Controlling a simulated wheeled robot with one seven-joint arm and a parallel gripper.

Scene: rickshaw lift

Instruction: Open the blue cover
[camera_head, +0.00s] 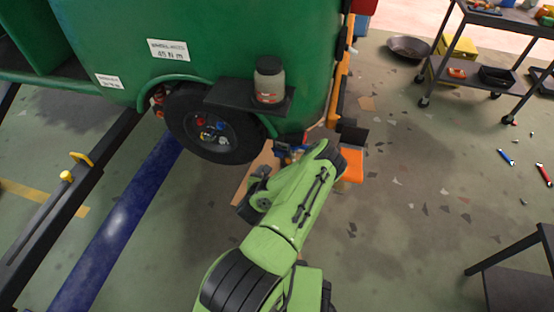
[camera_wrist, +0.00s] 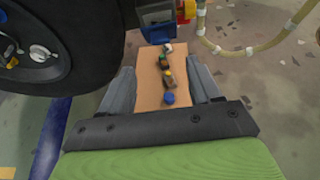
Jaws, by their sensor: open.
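A dark blue, boxy part (camera_wrist: 157,20) shows at the top middle of the wrist view, with red and yellow pieces at its right. A small blue part (camera_head: 284,150) also shows beside the wheel in the head view, partly behind my arm. I cannot tell which face of it is the cover or whether it is open. My gripper (camera_wrist: 160,68) is open, its two grey fingers apart with nothing between them touching either one. It points toward a brown board below the blue part. In the head view my arm hides much of this area.
The brown board (camera_wrist: 150,72) carries several small capped items. A black wheel (camera_wrist: 45,45) is close on the left. A yellowish hose (camera_wrist: 246,50) curves at the right. The green rickshaw body (camera_head: 210,30) stands above, with a jar (camera_head: 268,80) on its shelf.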

